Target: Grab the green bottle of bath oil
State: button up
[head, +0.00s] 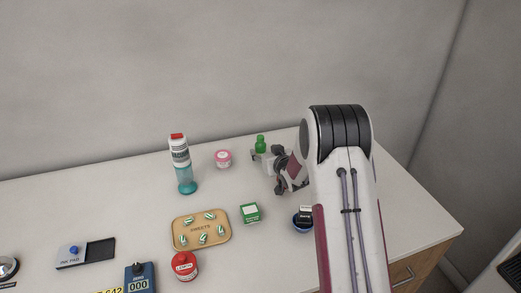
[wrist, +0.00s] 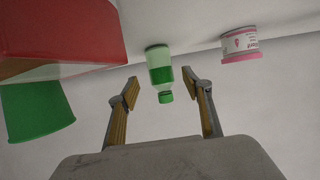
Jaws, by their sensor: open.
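The green bottle of bath oil (head: 260,144) stands at the back of the counter, with my gripper (head: 264,158) just in front of it and hiding its lower part. In the wrist view the bottle (wrist: 160,70) appears cap-down, with a green cap and a clear and green body. My gripper (wrist: 164,92) is open there, with one finger on each side of the bottle in the picture.
A pink-lidded jar (head: 223,158) stands left of the bottle. A large red and green thing (wrist: 60,30) fills the wrist view's upper left.

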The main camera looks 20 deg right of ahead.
aim_at(262, 150)
jog(key=shift+x, duration=2.45)
jog(key=shift+a, duration=0.1)
jog(key=c, duration=1.2)
